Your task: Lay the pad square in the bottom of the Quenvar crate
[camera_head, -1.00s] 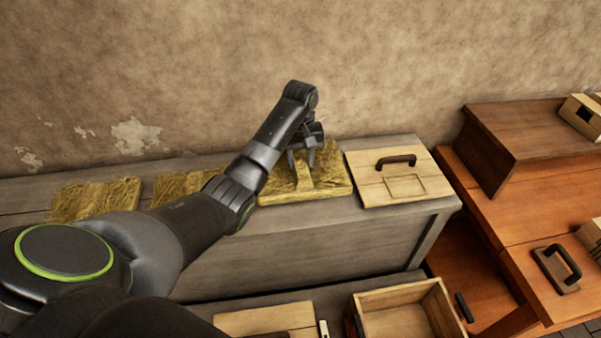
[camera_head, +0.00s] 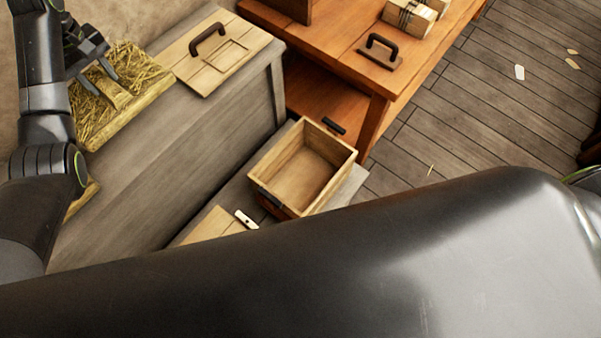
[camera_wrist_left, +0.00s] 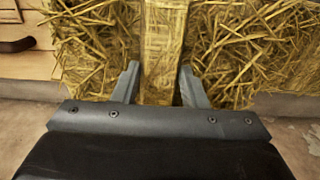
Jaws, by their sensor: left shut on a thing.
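A straw pad (camera_head: 150,88) with a pale wooden strip across its middle lies at the back of the grey bench, in the upper left of the head view. My left gripper (camera_head: 98,79) is over it, shut on the strip. In the left wrist view the gripper (camera_wrist_left: 158,88) has one finger on each side of the strip, with straw (camera_wrist_left: 95,45) to both sides. Whether the pad is clear of the bench I cannot tell. An open, empty wooden crate (camera_head: 302,175) stands lower, right of the bench; no name shows on it. My right gripper is out of view.
A wooden lid with a dark handle (camera_head: 220,55) lies right of the pad on the grey bench (camera_head: 180,135). More straw (camera_head: 82,203) shows partly behind my left arm. An orange-brown table (camera_head: 345,45) with a handled plate stands behind the crate. My dark arm covers the foreground.

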